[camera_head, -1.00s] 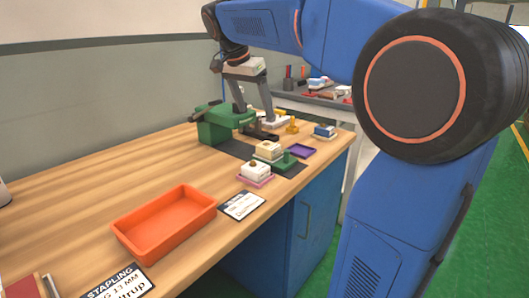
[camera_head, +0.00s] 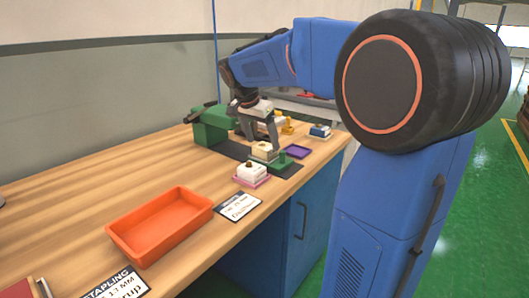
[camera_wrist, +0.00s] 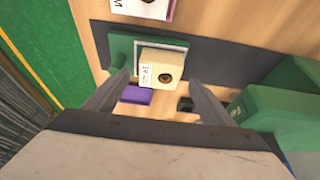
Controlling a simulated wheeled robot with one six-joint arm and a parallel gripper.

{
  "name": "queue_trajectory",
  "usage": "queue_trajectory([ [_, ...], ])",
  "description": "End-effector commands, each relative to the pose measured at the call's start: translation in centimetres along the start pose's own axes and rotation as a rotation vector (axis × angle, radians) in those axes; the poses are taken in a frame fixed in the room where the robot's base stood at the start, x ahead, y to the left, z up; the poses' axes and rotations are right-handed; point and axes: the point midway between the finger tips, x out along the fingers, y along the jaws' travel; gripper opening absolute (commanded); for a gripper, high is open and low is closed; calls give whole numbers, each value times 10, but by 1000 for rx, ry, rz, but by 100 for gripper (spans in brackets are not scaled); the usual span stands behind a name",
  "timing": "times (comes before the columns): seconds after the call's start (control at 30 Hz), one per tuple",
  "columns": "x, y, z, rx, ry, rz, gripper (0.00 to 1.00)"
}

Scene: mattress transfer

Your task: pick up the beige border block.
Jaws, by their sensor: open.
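The beige border block (camera_head: 264,149) sits in a green fixture (camera_head: 284,160) on the wooden bench. In the wrist view the beige block (camera_wrist: 165,70) shows a dark round knob or hole and a white label on its left side. My gripper (camera_head: 261,140) is open just above the block. In the wrist view its fingers (camera_wrist: 160,79) appear on the left and right of the block, with nothing held. In the head view the fingers partly cover the block, and I cannot tell whether they touch it.
A green machine (camera_head: 212,126) stands left of the gripper. A white block (camera_head: 251,170) on a pink tray is in front, and a purple tray (camera_head: 298,152) lies to the right. A yellow piece (camera_head: 286,126) is behind. An orange bin (camera_head: 160,226) stands on the open bench nearer me.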

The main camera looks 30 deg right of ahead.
Motion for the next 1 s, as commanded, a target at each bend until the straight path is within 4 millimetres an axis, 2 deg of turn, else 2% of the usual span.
queue_trajectory([
  [0.2,28,1,-2,0,-1,3,77],
  [0.53,34,1,-2,0,0,0,77],
  [0.57,34,1,-2,0,0,0,72],
  [0.73,33,1,-2,0,0,0,31],
  [0.8,33,1,-2,0,0,0,27],
  [1.0,33,1,-3,0,0,0,27],
])
